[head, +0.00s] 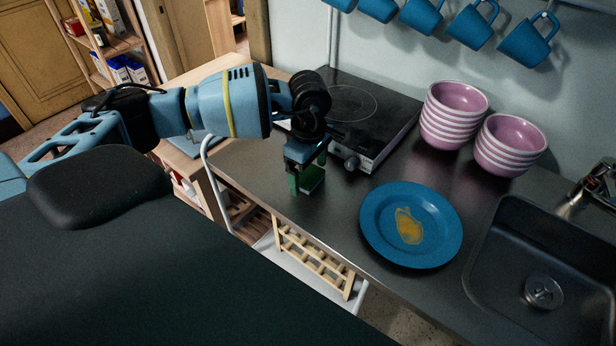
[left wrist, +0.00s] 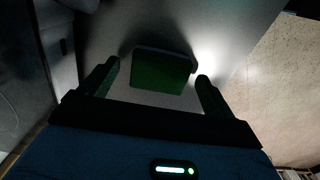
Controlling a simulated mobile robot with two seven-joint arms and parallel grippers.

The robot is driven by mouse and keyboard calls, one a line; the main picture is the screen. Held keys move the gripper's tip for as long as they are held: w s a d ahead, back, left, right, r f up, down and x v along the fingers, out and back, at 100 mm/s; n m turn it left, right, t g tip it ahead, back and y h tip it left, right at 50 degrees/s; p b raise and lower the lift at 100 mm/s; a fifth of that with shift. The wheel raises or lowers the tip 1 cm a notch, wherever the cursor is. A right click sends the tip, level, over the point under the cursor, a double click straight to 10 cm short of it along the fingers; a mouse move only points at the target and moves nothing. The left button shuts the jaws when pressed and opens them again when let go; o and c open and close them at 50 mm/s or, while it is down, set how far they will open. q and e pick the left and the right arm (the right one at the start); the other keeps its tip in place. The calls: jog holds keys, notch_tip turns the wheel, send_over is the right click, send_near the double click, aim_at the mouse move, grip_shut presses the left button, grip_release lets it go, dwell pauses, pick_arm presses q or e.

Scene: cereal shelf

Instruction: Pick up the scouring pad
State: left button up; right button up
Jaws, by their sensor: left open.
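The scouring pad (head: 313,179) is a small green block with a dark edge on the metal counter. In the left wrist view the pad (left wrist: 160,74) lies ahead of and between the two fingers. My left gripper (head: 305,178) points down at the pad, close to it. The gripper (left wrist: 155,82) is open, with a finger on each side and nothing held. In the head view the fingers partly hide the pad. I cannot tell whether the fingers touch it. My right gripper is not in view.
A black hot plate (head: 362,112) stands just behind the gripper. A blue plate (head: 375,228) with a yellow-orange stain lies to the right. Two stacks of pink bowls (head: 452,115) stand behind it. A sink (head: 545,250) is at the far right. Blue mugs (head: 524,42) hang on the wall.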

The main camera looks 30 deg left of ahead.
aim_at(308, 175)
pick_arm(q)
jog(key=shift+c, duration=0.4)
jog(key=c, duration=1)
jog(key=shift+r, duration=0.1)
jog(key=shift+r, duration=0.6)
jog(key=shift+s+r, duration=0.2)
jog(key=shift+r, duration=0.9)
jog(key=s, duration=0.5)
jog(key=s+r, duration=0.1)
jog(key=s, duration=0.4)
jog(key=s+b, duration=0.1)
jog(key=s, duration=0.4)
jog(key=shift+s+d+r, duration=0.2)
jog(key=shift+s+d, duration=0.05)
jog(key=shift+s, duration=0.1)
